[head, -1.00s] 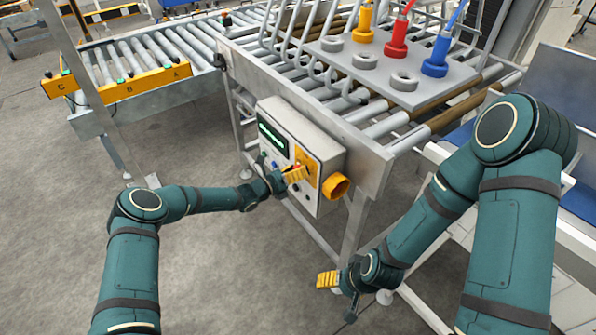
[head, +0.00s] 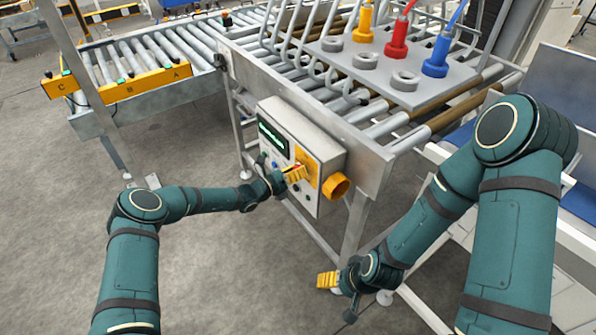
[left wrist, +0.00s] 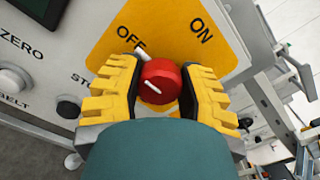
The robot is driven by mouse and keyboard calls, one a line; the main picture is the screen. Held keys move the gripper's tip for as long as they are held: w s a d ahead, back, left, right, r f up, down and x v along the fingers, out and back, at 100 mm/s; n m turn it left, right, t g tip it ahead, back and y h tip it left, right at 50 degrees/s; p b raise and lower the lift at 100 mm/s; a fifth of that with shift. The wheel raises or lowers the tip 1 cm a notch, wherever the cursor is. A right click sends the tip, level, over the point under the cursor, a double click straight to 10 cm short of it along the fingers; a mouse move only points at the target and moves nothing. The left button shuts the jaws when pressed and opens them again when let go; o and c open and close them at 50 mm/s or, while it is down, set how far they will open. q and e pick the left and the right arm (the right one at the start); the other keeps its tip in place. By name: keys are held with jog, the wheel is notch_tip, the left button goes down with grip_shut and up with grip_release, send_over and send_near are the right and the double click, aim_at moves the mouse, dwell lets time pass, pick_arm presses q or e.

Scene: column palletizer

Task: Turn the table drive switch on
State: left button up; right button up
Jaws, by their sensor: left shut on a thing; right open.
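The table drive switch is a red round knob (left wrist: 161,84) on a yellow plate (left wrist: 165,25) marked OFF and ON in the left wrist view. A white line on the knob slants up and left, and another white mark shows just below the word OFF. My left gripper (head: 296,173) is at the control box (head: 296,135). Its yellow ribbed fingers are on either side of the knob, shut on it. My right gripper (head: 327,280) is open and empty, low beside the table leg, away from the box.
A ZERO button (left wrist: 14,80) and a small black knob (left wrist: 68,109) are left of the switch. The roller table (head: 350,120) stands above the box. Open floor (head: 215,150) lies to the left.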

pick_arm(q)
jog(key=shift+m, duration=0.3)
jog(key=m, duration=0.4)
jog(key=shift+r, duration=0.1)
jog(key=m, duration=0.4)
jog(key=shift+d, duration=0.1)
jog(key=m+p, duration=0.1)
jog(key=m, duration=0.3)
jog(key=shift+r+m, duration=0.1)
jog(key=shift+m, duration=0.3)
jog(key=shift+m+p, duration=0.4)
jog(key=shift+m, duration=1.6)
jog(key=shift+m, duration=0.3)
jog(key=o, duration=1.2)
jog(key=shift+d, duration=0.1)
